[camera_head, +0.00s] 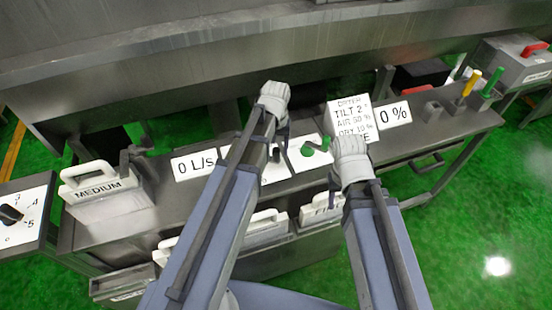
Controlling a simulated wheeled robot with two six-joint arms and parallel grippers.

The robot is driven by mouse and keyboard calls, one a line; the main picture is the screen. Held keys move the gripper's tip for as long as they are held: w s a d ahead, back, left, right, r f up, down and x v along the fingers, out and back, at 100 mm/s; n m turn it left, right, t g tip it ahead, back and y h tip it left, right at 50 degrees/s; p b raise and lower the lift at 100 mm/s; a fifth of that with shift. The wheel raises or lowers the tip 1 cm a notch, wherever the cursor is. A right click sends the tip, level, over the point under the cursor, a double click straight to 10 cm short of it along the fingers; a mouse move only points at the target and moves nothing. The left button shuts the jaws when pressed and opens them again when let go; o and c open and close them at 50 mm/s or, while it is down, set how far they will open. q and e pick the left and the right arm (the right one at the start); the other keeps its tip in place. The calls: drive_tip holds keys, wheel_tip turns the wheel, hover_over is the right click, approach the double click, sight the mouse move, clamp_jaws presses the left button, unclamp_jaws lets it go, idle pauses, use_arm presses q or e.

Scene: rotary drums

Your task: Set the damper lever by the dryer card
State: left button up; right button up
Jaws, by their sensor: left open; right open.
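The dryer card (351,113) stands on the grey console and reads "DRYER", "TILT 2", "AIR 50 %" and "DRY 10 %"; its lowest line is partly hidden by my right gripper. A green handle (316,147) sits on a white plate just left of my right gripper. A dark lever (286,150) shows beside my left arm; I cannot tell which is the damper lever. My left gripper (274,94) is open above the console's back edge. My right gripper (349,150) is open in front of the card. Neither visibly holds anything.
Displays read "0 L/s" (195,165) and "0 %" (394,113). A "MEDIUM" box (108,198) stands at left, near a numbered dial (12,214). Yellow (470,84) and green (492,82) handles stand at right. A red-handled box (518,65) is beyond.

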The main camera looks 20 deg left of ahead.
use_arm(q)
drive_tip(key=shift+f+b, duration=0.8)
drive_tip(key=shift+f, duration=0.55)
use_arm(e)
wheel_tip(320, 180, down, 2)
drive_tip(key=shift+f, duration=0.25)
use_arm(q)
clamp_jaws()
